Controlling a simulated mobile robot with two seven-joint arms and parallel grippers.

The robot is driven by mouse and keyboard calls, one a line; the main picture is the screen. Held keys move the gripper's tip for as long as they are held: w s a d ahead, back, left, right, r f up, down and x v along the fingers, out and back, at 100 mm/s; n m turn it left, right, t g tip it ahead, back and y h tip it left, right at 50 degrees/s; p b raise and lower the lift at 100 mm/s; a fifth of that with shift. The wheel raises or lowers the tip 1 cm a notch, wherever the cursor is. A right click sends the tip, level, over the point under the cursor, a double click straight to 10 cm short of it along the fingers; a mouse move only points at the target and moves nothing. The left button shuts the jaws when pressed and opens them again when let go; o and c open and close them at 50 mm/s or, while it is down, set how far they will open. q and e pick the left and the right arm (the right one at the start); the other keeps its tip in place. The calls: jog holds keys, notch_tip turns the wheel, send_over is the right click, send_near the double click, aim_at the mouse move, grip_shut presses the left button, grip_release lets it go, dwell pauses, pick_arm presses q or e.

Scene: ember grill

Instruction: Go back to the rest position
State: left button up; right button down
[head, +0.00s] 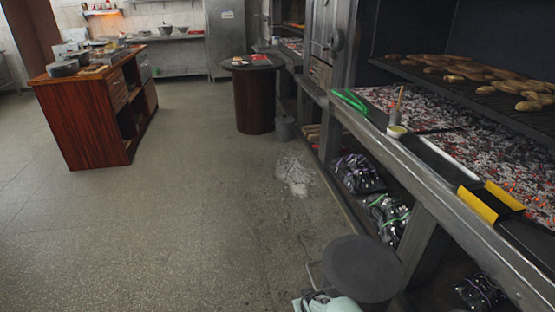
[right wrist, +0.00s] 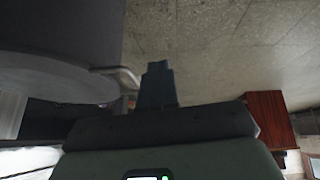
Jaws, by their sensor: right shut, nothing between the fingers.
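My right gripper (right wrist: 157,82) shows in the right wrist view as a dark pair of fingers, closed together and empty. It points away from the camera over the speckled floor, with nothing held. In the head view only a pale piece of my own arm shows at the bottom edge, below a round dark stool top. My left gripper is outside both views.
The long grill (head: 470,150) with glowing coals runs along the right, bread on its rack (head: 480,95). Bags (head: 358,174) lie under it. A dark stool (head: 362,268) stands close in front. A wooden cabinet (head: 95,115) stands left. The middle floor is clear.

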jog(key=s+d+f+m+g+y, duration=0.1)
jog(key=s+d+f+m+g, duration=0.1)
jog(key=s+f, duration=0.6)
jog(key=s+d+f+m+g, duration=0.1)
jog(key=s+d+f+m, duration=0.1)
jog(key=s+f, duration=0.65)
jog(key=s+a+r+m+g+y, duration=0.2)
jog(key=s+m, duration=0.1)
jog(key=s, duration=1.6)
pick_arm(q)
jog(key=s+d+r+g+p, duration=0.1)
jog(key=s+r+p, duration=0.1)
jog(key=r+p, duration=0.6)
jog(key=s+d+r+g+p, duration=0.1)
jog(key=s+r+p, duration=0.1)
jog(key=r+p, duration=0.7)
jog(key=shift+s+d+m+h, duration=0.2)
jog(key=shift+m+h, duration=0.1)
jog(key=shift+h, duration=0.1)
pick_arm(e)
jog(key=s+a+r+g, duration=0.1)
jog(key=s+r, duration=0.1)
jog(key=r, duration=0.6)
jog(key=s+a+r+g, duration=0.1)
jog(key=s+r, duration=0.1)
jog(key=r, duration=0.7)
jog(key=shift+a+n, duration=0.15)
jog(key=shift+n, duration=0.15)
jog(key=shift+r, duration=0.1)
